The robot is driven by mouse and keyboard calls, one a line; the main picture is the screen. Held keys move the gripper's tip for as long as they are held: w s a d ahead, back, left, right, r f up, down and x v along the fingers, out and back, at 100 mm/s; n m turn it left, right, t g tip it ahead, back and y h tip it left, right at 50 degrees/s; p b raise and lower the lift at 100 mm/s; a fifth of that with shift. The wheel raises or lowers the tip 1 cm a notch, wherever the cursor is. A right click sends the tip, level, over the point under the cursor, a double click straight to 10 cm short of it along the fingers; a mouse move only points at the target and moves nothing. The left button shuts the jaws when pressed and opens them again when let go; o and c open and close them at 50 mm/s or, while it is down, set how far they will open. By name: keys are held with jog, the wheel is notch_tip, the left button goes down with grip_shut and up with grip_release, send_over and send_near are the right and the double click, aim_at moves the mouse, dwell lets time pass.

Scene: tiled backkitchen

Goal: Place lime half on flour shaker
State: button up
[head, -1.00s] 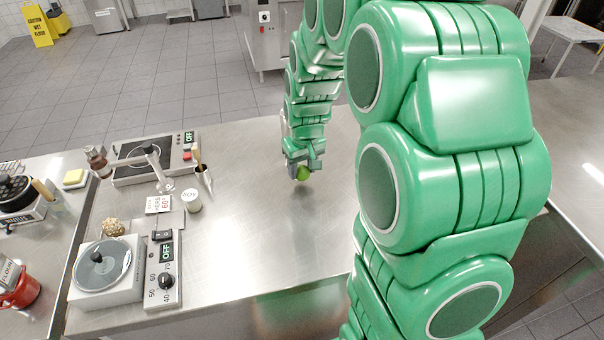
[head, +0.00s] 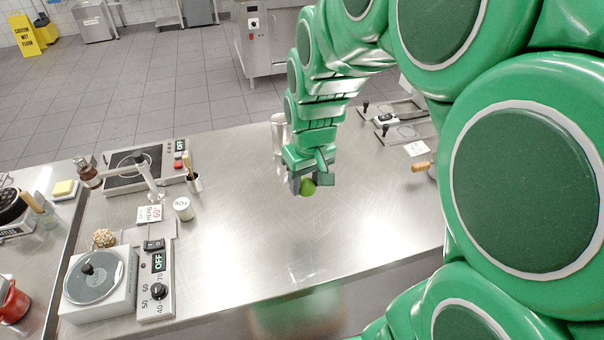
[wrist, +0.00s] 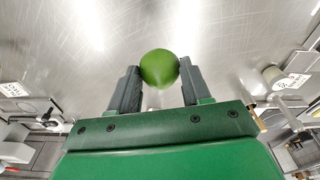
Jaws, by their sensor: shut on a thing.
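My gripper (head: 307,184) is shut on a green lime half (head: 308,188), held above the steel counter. In the wrist view the lime half (wrist: 159,68) sits between the two dark fingers, its rounded green side showing. A small whitish pot with a marked top (head: 183,208) stands farther left.
The counter's middle (head: 245,230) is clear. At left are a hotplate (head: 135,168), a utensil cup (head: 193,183), a card (head: 150,213) and a scale-like device (head: 100,285).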

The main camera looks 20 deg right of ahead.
jog(key=shift+s+r, duration=0.3)
jog(key=shift+s, duration=0.4)
jog(key=shift+s+r, duration=0.3)
jog(key=shift+s, duration=0.4)
